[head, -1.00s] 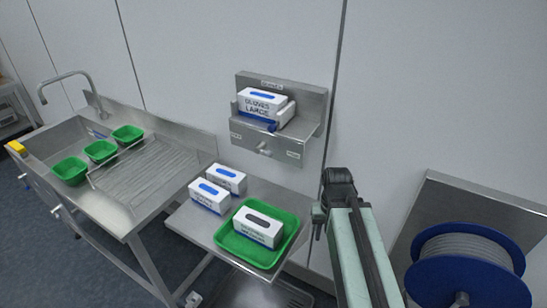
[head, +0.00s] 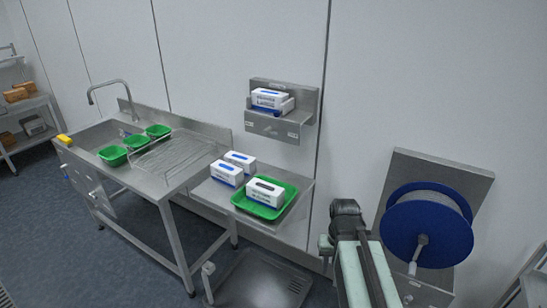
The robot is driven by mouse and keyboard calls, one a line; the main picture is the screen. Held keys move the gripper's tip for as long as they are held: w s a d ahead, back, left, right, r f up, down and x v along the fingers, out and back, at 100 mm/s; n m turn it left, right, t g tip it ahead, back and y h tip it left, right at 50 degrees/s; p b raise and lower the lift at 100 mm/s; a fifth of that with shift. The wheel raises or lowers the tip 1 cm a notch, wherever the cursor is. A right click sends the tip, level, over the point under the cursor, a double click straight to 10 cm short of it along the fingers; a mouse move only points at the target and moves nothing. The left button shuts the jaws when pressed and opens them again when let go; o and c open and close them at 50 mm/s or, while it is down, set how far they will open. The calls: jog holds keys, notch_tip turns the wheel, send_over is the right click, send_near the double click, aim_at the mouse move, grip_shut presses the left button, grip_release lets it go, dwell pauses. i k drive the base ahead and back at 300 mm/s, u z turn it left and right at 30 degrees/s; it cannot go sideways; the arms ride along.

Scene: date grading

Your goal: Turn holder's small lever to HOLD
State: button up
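The steel holder (head: 301,117) is fixed to the wall at upper middle in the head view, with a white and blue glove box (head: 270,98) in it. The small lever (head: 268,129) looks like a short pale stub on the holder's front face. The labels beside it are too small to read, so I cannot tell which way it is set. My gripper (head: 325,246) is at lower right of the holder, well apart from it. Its fingers are small and partly hidden by my arm, so whether it is open is unclear.
Below the holder, a steel shelf (head: 215,197) bears a green tray (head: 291,205) with one glove box, and two more boxes beside it. A sink bench (head: 160,187) with green tubs stands left. A blue hose reel (head: 428,225) stands right. Open floor (head: 120,255) lies at lower left.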

aim_at(268, 131)
jog(key=u, duration=0.05)
jog(key=k, duration=0.35)
jog(key=u, duration=1.4)
jog(key=i, duration=1.7)
jog(key=z, duration=0.05)
